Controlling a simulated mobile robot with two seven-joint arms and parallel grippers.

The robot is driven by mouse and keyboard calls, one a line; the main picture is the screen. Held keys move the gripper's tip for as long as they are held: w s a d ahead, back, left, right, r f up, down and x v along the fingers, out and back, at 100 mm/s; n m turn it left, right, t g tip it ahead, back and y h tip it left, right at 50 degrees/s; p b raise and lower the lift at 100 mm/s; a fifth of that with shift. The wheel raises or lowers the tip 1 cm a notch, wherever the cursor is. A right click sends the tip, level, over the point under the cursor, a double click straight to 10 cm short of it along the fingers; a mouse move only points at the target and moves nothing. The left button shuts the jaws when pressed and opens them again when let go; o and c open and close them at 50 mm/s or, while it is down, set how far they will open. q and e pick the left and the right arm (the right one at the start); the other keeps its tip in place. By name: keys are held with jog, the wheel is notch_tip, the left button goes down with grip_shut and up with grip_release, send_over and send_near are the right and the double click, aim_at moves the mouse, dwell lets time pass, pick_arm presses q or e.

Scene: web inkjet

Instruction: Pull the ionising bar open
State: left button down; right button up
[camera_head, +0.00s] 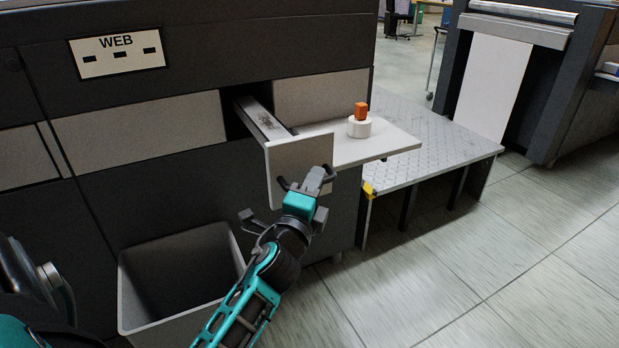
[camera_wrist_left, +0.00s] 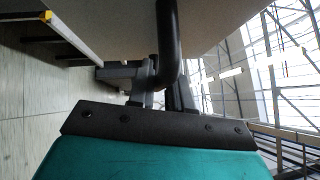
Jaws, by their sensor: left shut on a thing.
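The ionising bar (camera_head: 262,119) is a long grey bar that stands partly out of a dark slot in the machine's front. A light front plate (camera_head: 290,160) is at its outer end. My left gripper (camera_head: 309,182) is at this plate, shut on its dark handle. In the left wrist view the dark curved handle (camera_wrist_left: 168,45) runs between the fingers of my left gripper (camera_wrist_left: 150,90), with the pale plate (camera_wrist_left: 110,20) behind it. My right gripper is not in view.
A white shelf (camera_head: 390,143) right of the bar holds a white roll (camera_head: 359,127) with an orange block (camera_head: 361,110) on it. A grey open bin (camera_head: 133,312) stands below left. A metal step platform (camera_head: 455,140) is at right. Tiled floor (camera_head: 470,270) is clear.

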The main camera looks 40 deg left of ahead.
pick_arm(q)
jog(key=c, duration=1.2)
grip_release()
jog(key=shift+o, duration=0.2)
jog(key=shift+s+f, duration=0.1)
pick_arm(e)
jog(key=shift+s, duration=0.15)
